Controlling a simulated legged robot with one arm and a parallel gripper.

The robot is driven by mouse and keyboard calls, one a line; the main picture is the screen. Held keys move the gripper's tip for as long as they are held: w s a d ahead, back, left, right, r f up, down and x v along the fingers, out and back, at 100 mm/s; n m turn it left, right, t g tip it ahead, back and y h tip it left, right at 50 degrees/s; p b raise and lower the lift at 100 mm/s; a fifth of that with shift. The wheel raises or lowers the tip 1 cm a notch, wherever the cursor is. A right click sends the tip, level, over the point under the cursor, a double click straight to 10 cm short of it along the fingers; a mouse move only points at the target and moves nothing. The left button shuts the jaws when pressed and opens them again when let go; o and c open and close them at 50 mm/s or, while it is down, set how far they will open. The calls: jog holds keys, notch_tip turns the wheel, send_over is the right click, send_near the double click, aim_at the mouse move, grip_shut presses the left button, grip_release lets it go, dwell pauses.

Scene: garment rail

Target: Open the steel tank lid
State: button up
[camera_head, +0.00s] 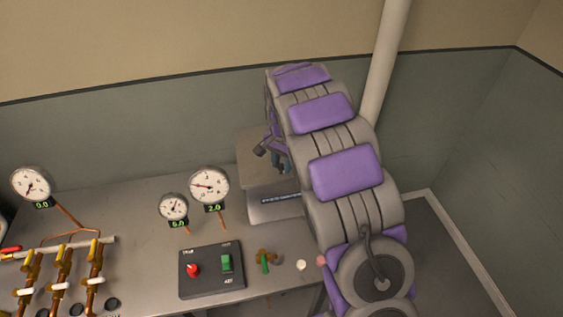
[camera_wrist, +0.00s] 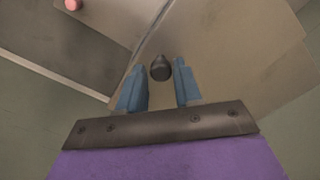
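The steel tank (camera_head: 268,212) stands at the back of the bench, partly hidden behind my arm. Its lid (camera_head: 252,146) is a flat grey-beige plate; I cannot tell how far it is raised. In the wrist view the lid (camera_wrist: 225,65) fills much of the picture, with a dark round knob (camera_wrist: 160,68) on it. My gripper (camera_wrist: 157,72) has its two blue fingers apart, with the knob showing in the gap near the tips. I see space on both sides of the knob. In the head view my gripper (camera_head: 278,163) is over the tank, partly hidden by my arm.
A dark switch box (camera_head: 211,284) with a red knob and green switch sits in front. Gauges (camera_head: 209,186) and valved pipes (camera_head: 62,275) stand to the left. A white knob (camera_head: 301,265) is near the bench edge. A pale pipe (camera_head: 384,70) runs up the wall behind my arm.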

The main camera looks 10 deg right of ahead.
jog(key=shift+a, duration=0.15)
grip_shut()
jog(key=shift+w+r, duration=0.1)
jog(key=shift+w, duration=0.15)
jog(key=shift+w+p, duration=1.6)
jog(key=shift+w, duration=3.6)
jog(key=shift+o, duration=1.9)
grip_release()
jog(key=shift+a, duration=0.2)
